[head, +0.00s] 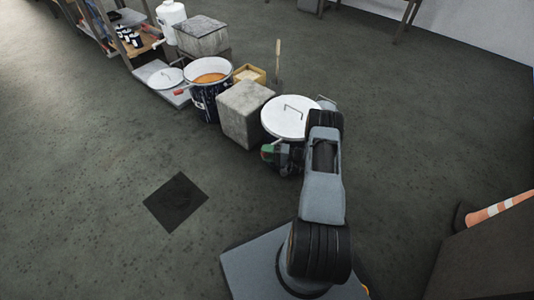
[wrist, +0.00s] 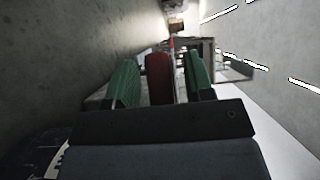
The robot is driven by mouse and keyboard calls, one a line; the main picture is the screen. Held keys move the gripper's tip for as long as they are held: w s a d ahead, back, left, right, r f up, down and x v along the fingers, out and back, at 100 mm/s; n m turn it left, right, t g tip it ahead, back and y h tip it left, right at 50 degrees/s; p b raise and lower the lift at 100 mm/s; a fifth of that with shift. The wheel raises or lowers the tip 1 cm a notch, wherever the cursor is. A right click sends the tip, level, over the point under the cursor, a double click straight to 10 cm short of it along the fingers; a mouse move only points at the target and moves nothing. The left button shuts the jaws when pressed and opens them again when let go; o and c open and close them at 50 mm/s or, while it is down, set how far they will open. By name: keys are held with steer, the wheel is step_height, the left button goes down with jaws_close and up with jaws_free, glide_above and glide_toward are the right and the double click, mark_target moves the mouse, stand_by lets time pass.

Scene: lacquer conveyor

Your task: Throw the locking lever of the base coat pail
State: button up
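A lidded pail with a white lid (head: 284,117) and a thin handle on top stands beyond my arm. My arm hides much of its body. My gripper (head: 274,154) is at the pail's near side, low beside the lid. In the wrist view, the two green fingers of my gripper (wrist: 161,80) stand apart. A red grip (wrist: 159,78), which looks like the lever's handle, stands between them, with a narrow gap visible on each side. How the lever joins the pail is hidden.
A grey block (head: 244,112) stands close left of the lidded pail. Beyond it are an open dark pail (head: 205,98) with orange contents, a wooden box (head: 249,73) and another grey block (head: 203,36). A striped cone (head: 500,207) lies at right.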

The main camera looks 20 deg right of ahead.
jaws_close()
